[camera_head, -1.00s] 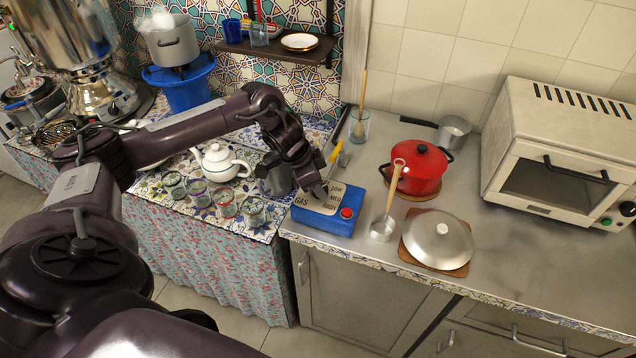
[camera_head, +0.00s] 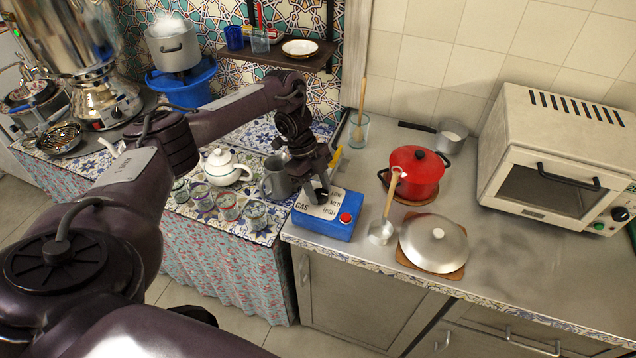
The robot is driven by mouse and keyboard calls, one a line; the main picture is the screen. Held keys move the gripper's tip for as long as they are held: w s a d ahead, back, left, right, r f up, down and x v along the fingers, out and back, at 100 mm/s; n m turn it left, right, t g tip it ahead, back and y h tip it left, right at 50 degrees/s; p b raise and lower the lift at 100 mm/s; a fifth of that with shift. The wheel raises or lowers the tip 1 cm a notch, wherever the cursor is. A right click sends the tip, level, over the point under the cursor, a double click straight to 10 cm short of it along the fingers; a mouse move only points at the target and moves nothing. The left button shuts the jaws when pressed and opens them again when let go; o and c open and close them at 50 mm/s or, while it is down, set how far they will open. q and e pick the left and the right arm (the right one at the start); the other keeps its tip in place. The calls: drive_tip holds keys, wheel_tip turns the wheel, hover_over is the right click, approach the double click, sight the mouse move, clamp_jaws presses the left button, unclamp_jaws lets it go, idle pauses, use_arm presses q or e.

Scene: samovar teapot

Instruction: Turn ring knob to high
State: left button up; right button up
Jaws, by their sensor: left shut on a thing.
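The blue gas box (camera_head: 322,226) sits at the left front of the grey counter. Its pale top plate reads GAS, LOW, MED and HIGH, and a red button (camera_head: 346,218) is at its right corner. The ring knob (camera_head: 321,196) is a small dark piece on the plate, mostly hidden by my fingers. My left gripper (camera_head: 318,190) comes down from above and is shut on the ring knob. The knob's exact setting cannot be read. My right gripper is not in view.
A grey metal mug (camera_head: 276,177) stands close left of the box. A ladle (camera_head: 381,232), a red pot (camera_head: 417,173) and a lid (camera_head: 435,243) on a wooden board are to its right. A white teapot (camera_head: 224,167) and several glasses stand on the tiled table.

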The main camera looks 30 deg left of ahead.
use_arm(q)
drive_tip(key=shift+w+r+m+g+p, duration=0.25)
drive_tip(key=shift+m+g+p, duration=0.2)
drive_tip(key=shift+m, duration=0.55)
drive_tip(key=shift+f+m+g+y, duration=0.15)
drive_tip(key=shift+m+g+y, duration=0.15)
drive_tip(key=shift+m, duration=0.6)
drive_tip(key=m, duration=0.1)
drive_tip(key=m+b, duration=0.1)
drive_tip(key=shift+w+d+f+m+g+b, duration=0.1)
drive_tip(key=shift+f+m+g+b, duration=0.05)
drive_tip(key=shift+m+g+b, duration=0.2)
drive_tip(key=shift+m+g+y+b, duration=0.5)
drive_tip(key=shift+m+y+b, duration=0.2)
drive_tip(key=shift+m+b, duration=0.75)
drive_tip(key=shift+d, duration=0.1)
drive_tip(key=o, duration=1)
